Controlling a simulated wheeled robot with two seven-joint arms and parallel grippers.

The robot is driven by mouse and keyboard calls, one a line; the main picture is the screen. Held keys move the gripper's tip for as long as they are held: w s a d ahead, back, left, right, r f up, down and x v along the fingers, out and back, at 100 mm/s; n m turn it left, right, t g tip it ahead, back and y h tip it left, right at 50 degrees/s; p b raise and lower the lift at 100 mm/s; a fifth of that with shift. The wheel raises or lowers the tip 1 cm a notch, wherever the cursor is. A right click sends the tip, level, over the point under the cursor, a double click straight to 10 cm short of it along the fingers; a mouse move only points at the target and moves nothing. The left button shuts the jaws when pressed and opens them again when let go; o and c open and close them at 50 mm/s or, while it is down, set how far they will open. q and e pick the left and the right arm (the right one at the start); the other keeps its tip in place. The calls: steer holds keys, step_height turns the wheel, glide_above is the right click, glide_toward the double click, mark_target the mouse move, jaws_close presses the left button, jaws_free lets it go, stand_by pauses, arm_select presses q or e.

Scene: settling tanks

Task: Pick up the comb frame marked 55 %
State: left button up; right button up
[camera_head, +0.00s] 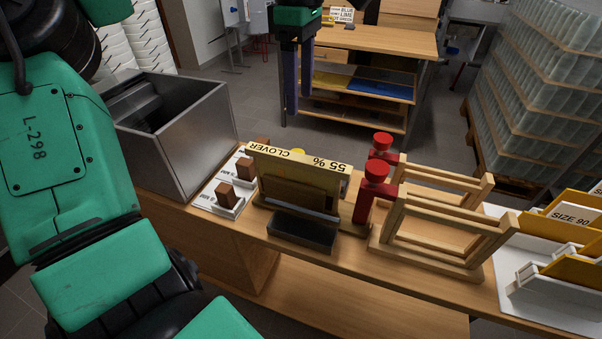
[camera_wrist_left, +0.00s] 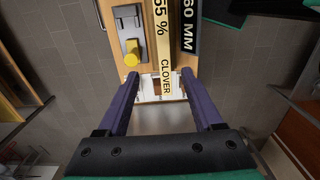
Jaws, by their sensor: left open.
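The comb frame marked 55 % CLOVER (camera_head: 298,163) stands upright on the bench in the head view, behind a dark open box (camera_head: 301,232). Its labelled top bar (camera_wrist_left: 163,40) also shows in the left wrist view, running lengthwise away from the camera. My left gripper (camera_head: 298,108) is open and empty, its purple fingers pointing down beyond the frame in the head view. In the left wrist view the near end of the bar appears between the two fingertips, apart from both. My right gripper is in neither view.
A steel tank (camera_head: 198,137) stands left of the frame, with small white-based brown blocks (camera_head: 228,197) beside it. Red-topped posts (camera_head: 375,173) and wooden racks (camera_head: 440,262) stand to the right. A dark 60 MM piece (camera_wrist_left: 188,28) lies beside the bar in the wrist view.

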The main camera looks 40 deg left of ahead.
mark_target(296, 156)
arm_select(q)
steer(key=f, duration=0.9)
steer(key=s+f, duration=0.1)
steer(key=f, duration=0.4)
steer(key=shift+a+p, duration=0.1)
steer(key=shift+p, duration=0.2)
steer(key=shift+f, duration=0.35)
jaws_close()
steer(key=shift+r, duration=0.1)
